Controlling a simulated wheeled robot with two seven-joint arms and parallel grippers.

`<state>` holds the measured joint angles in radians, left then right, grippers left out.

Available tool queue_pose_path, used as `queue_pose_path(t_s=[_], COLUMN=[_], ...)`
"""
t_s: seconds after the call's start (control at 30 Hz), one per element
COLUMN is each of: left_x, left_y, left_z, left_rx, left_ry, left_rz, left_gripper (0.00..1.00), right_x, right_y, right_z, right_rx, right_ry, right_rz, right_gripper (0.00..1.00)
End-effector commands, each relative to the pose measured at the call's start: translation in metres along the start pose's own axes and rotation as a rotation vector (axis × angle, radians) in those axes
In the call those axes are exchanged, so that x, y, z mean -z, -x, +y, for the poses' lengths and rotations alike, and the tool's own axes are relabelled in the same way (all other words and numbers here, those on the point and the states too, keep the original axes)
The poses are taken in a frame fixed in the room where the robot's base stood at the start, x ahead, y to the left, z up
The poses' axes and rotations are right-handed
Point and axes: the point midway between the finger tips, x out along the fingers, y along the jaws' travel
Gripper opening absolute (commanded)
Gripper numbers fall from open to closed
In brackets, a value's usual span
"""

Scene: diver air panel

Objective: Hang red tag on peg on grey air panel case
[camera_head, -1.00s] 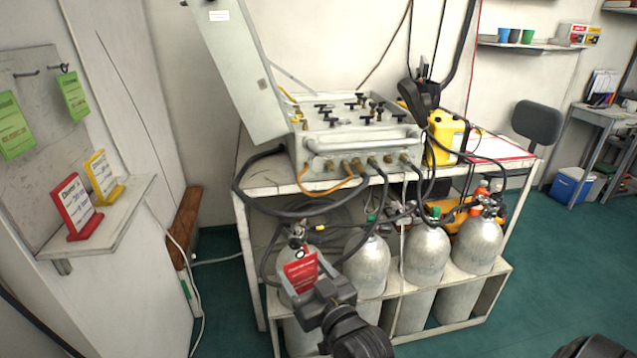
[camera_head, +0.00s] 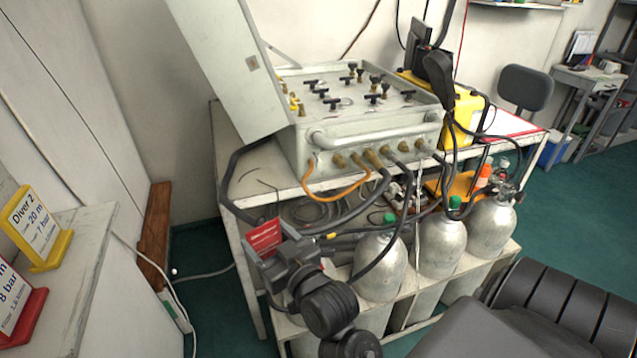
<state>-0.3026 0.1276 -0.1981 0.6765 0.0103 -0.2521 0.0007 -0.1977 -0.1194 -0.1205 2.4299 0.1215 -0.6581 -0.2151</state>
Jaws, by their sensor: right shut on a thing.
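The red tag (camera_head: 264,236) is held upright in my right gripper (camera_head: 273,256), whose jaws are shut on its lower part. The tag is in front of the table's lower opening, below and left of the grey air panel case (camera_head: 365,130), and apart from it. A thin dark curved line (camera_head: 268,186) shows just above the tag; I cannot tell if it is part of it. The case stands on the table with its lid (camera_head: 225,70) raised at the left. Black knobs cover its top. I cannot clearly make out the peg. My left gripper is not in view.
Hoses (camera_head: 375,185) hang from the case front. Gas cylinders (camera_head: 380,268) stand in the rack below. A yellow container (camera_head: 468,115) stands right of the case. At the left, a shelf (camera_head: 85,250) carries a yellow sign (camera_head: 38,228) and a red sign (camera_head: 20,315).

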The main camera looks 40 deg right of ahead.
Motion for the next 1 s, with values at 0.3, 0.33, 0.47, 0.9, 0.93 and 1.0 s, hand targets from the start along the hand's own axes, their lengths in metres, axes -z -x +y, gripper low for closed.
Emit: queue_pose_path(t_s=[0.3,0.33,0.47,0.9,0.93,1.0], left_x=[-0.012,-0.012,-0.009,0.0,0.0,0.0], left_y=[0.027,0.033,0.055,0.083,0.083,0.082], left_z=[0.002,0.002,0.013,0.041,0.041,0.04], left_rx=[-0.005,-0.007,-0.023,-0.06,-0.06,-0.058], left_ry=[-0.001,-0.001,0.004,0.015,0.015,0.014], left_rz=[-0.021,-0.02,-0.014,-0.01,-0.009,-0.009], left_gripper=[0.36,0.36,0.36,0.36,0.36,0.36], right_x=[-0.004,-0.006,-0.012,-0.012,-0.013,-0.013], right_y=[-0.017,-0.021,-0.035,-0.048,-0.048,-0.048], right_z=[0.038,0.049,0.101,0.209,0.21,0.21], right_rx=[-0.067,-0.085,-0.172,-0.336,-0.337,-0.338], right_ry=[0.0,0.0,-0.002,0.003,0.003,0.003], right_rz=[-0.021,-0.024,-0.026,0.017,0.017,0.018], right_gripper=[0.48,0.48,0.48,0.48,0.48,0.48])
